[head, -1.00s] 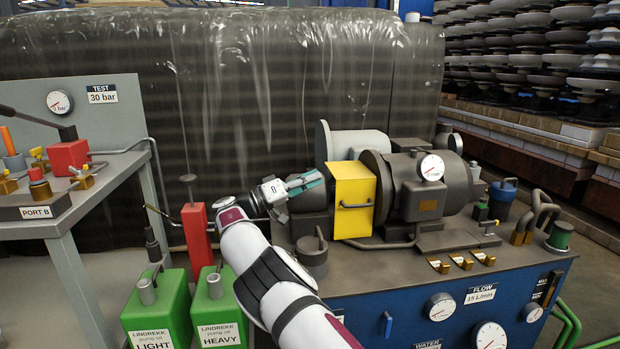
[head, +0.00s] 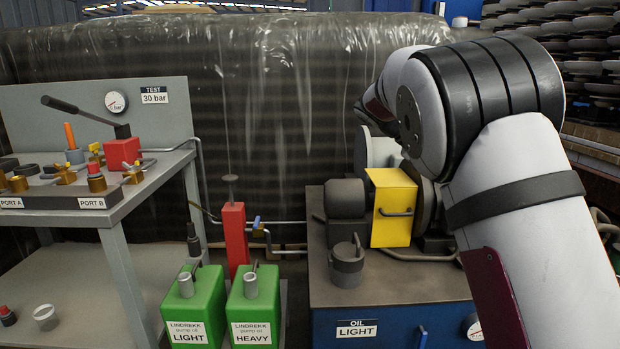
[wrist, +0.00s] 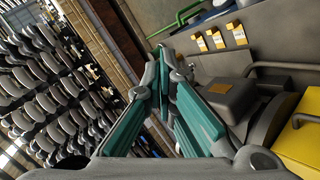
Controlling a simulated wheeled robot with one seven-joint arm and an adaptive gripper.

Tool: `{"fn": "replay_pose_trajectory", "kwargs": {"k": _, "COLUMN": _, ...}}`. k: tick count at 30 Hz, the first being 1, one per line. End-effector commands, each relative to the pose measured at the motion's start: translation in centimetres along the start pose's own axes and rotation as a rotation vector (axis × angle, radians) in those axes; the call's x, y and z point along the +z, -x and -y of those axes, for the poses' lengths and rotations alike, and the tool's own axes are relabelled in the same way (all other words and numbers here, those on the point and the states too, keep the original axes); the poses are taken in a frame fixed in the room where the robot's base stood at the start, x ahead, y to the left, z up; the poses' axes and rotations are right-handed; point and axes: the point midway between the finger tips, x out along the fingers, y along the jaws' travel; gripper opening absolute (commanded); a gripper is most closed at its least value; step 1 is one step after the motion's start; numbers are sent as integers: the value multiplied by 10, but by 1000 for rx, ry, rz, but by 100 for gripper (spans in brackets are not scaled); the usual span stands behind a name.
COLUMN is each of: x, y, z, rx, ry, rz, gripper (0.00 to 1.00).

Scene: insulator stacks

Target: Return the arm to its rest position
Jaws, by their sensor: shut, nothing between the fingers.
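My gripper (wrist: 166,88) shows in the wrist view with its teal-padded fingers drawn together at the tips and nothing between them. It points past the pump machine's grey housing (wrist: 229,97), with the yellow box (wrist: 302,140) at the lower right. In the head view my arm is raised and folded across the right side. It hides my gripper and much of the machine there. The yellow box (head: 391,207) stands clear to the left of the arm.
A test bench (head: 150,182) with a lever and red block stands at the left. Two green oil cans (head: 193,306) stand on the floor beside a red post (head: 235,240). The blue cabinet (head: 385,325) is under the machine. Insulator stacks (wrist: 50,90) rise behind.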

Motion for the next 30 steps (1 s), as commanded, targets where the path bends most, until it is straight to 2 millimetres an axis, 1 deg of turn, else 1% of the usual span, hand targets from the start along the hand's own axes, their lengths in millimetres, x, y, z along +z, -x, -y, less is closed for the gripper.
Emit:
{"fn": "replay_pose_trajectory", "kwargs": {"k": 1, "x": 14, "y": -3, "z": -15, "rx": -51, "ry": 18, "rz": 34, "gripper": 0}}
{"fn": "replay_pose_trajectory", "kwargs": {"k": 5, "x": 56, "y": -9, "z": -41, "rx": -177, "ry": 80, "rz": 107, "gripper": 0}}
{"fn": "replay_pose_trajectory", "kwargs": {"k": 6, "x": 69, "y": -9, "z": -48, "rx": -217, "ry": 99, "rz": 125, "gripper": 0}}
{"fn": "replay_pose_trajectory", "kwargs": {"k": 8, "x": 91, "y": -10, "z": -58, "rx": -276, "ry": 128, "rz": 149, "gripper": 0}}
{"fn": "replay_pose_trajectory", "kwargs": {"k": 9, "x": 106, "y": -10, "z": -64, "rx": -316, "ry": 146, "rz": 162, "gripper": 0}}
{"fn": "replay_pose_trajectory", "kwargs": {"k": 11, "x": 128, "y": -9, "z": -73, "rx": -373, "ry": 174, "rz": 179, "gripper": 0}}
{"fn": "replay_pose_trajectory", "kwargs": {"k": 12, "x": 144, "y": -8, "z": -78, "rx": -411, "ry": 194, "rz": 188, "gripper": 0}}
{"fn": "replay_pose_trajectory", "kwargs": {"k": 14, "x": 168, "y": -7, "z": -85, "rx": -467, "ry": 222, "rz": 198, "gripper": 0}}
{"fn": "replay_pose_trajectory", "kwargs": {"k": 15, "x": 185, "y": -5, "z": -89, "rx": -504, "ry": 240, "rz": 203, "gripper": 0}}
{"fn": "replay_pose_trajectory", "kwargs": {"k": 17, "x": 210, "y": -4, "z": -95, "rx": -555, "ry": 267, "rz": 208, "gripper": 0}}
{"fn": "replay_pose_trajectory", "kwargs": {"k": 18, "x": 228, "y": -2, "z": -98, "rx": -590, "ry": 285, "rz": 210, "gripper": 0}}
{"fn": "replay_pose_trajectory", "kwargs": {"k": 20, "x": 254, "y": -1, "z": -103, "rx": -639, "ry": 310, "rz": 209, "gripper": 0}}
{"fn": "replay_pose_trajectory", "kwargs": {"k": 21, "x": 271, "y": 0, "z": -105, "rx": -671, "ry": 328, "rz": 207, "gripper": 0}}
{"fn": "replay_pose_trajectory", "kwargs": {"k": 23, "x": 298, "y": 1, "z": -107, "rx": -715, "ry": 352, "rz": 203, "gripper": 0}}
{"fn": "replay_pose_trajectory", "kwargs": {"k": 24, "x": 316, "y": 1, "z": -108, "rx": -744, "ry": 368, "rz": 199, "gripper": 0}}
{"fn": "replay_pose_trajectory", "kwargs": {"k": 26, "x": 342, "y": 1, "z": -108, "rx": -784, "ry": 389, "rz": 191, "gripper": 0}}
{"fn": "replay_pose_trajectory", "kwargs": {"k": 27, "x": 358, "y": 1, "z": -108, "rx": -807, "ry": 402, "rz": 186, "gripper": 0}}
{"fn": "replay_pose_trajectory", "kwargs": {"k": 30, "x": 392, "y": -1, "z": -105, "rx": -853, "ry": 429, "rz": 174, "gripper": 0}}
